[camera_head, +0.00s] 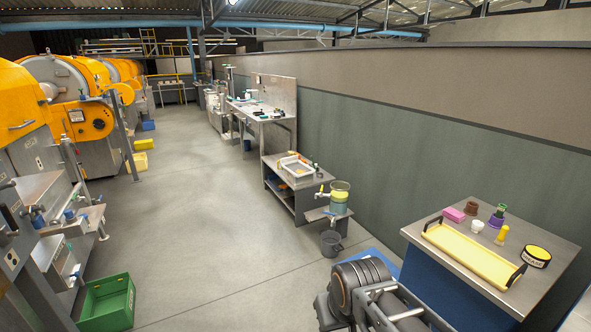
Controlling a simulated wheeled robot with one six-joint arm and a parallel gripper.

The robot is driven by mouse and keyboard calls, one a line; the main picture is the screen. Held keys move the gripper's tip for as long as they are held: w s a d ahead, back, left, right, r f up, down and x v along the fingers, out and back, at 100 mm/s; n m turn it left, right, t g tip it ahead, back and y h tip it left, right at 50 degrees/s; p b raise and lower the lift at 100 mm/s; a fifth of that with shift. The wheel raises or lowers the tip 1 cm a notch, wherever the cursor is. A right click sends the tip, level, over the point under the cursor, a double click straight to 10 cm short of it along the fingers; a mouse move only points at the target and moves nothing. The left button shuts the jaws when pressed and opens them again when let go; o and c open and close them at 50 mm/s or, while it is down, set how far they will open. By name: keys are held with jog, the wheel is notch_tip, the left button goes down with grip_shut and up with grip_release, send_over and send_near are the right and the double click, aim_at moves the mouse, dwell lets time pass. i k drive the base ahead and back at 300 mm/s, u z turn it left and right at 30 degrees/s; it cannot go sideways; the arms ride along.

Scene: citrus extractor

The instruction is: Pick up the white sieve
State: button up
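No thing in view is clear enough for me to name it as the white sieve. A shallow white rectangular container (296,166) with something yellow at its left side lies on a low metal bench ahead, right of centre. A small white cup-like thing (478,225) stands on the near right table, behind a yellow tray. Small pale things (251,102) lie on the farther bench, too small to make out.
The near table (556,257) holds a yellow tray (470,254), a pink block (454,214) and a yellow-black round tin (537,256). A drink dispenser (340,196) and grey bucket (331,243) stand beside the low bench. A green crate (107,302) sits left. The central floor is clear.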

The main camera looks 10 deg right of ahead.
aim_at(297, 168)
jog(key=u, duration=0.15)
jog(key=i, duration=0.7)
jog(key=u, duration=0.5)
jog(key=i, duration=4.45)
jog(key=z, duration=1.25)
jog(key=i, duration=2)
jog(key=z, duration=0.95)
jog(key=i, duration=0.2)
jog(key=z, duration=0.1)
